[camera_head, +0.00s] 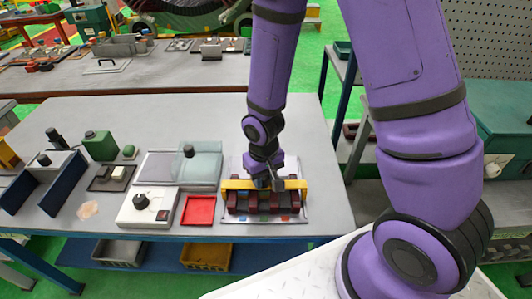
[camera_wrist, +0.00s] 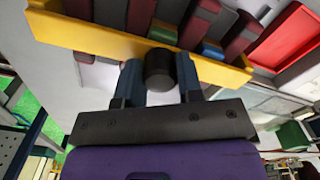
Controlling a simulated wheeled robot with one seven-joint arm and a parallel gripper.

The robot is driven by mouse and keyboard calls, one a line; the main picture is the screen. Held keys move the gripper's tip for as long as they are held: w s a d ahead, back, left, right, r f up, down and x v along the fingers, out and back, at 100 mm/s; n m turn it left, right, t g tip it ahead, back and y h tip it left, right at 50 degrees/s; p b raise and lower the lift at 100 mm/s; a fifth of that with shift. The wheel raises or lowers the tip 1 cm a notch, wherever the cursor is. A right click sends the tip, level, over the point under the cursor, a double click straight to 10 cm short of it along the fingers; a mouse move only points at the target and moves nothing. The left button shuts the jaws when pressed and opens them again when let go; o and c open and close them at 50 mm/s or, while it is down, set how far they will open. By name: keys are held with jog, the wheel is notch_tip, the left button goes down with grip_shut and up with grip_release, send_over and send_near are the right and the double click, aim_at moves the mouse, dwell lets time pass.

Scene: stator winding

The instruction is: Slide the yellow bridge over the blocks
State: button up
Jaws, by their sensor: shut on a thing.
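The yellow bridge (camera_head: 238,184) is a long bar across a row of dark red and black blocks (camera_head: 262,205) on a light board at the right of the table. My gripper (camera_head: 264,180) is at the bridge's middle, pointing down, with its fingers shut on a dark round knob of the bridge. In the wrist view the yellow bridge (camera_wrist: 110,40) spans the picture, the blocks (camera_wrist: 205,22) lie just beyond it, and the fingers (camera_wrist: 158,80) close on the black knob (camera_wrist: 159,65). I cannot tell whether the bridge touches the blocks.
A red tray (camera_head: 198,210) and a white box with a black knob (camera_head: 148,207) stand left of the board. A clear-lidded box (camera_head: 200,168) is behind them. Green and blue parts lie further left. The table's front edge is close to the board.

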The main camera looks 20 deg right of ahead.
jog(key=o, duration=0.7)
jog(key=shift+r, duration=3)
jog(key=shift+r, duration=0.15)
jog(key=s+d+r+t, duration=0.1)
jog(key=d+r, duration=0.2)
jog(key=r, duration=0.6)
jog(key=s+d+r+t, duration=0.15)
jog(key=d+r, duration=0.25)
jog(key=r, duration=0.5)
jog(key=s+d+r+t, duration=0.1)
jog(key=s+r, duration=0.2)
jog(key=r, duration=0.1)
jog(key=s+d+r+m, duration=0.1)
jog(key=s+d+r, duration=0.1)
jog(key=s+r, duration=0.2)
jog(key=s+d+r+t, duration=0.1)
jog(key=s+r, duration=0.2)
jog(key=s, duration=0.1)
jog(key=shift+s+d+r+t, duration=0.25)
jog(key=shift+r+t, duration=0.1)
jog(key=shift+r, duration=0.05)
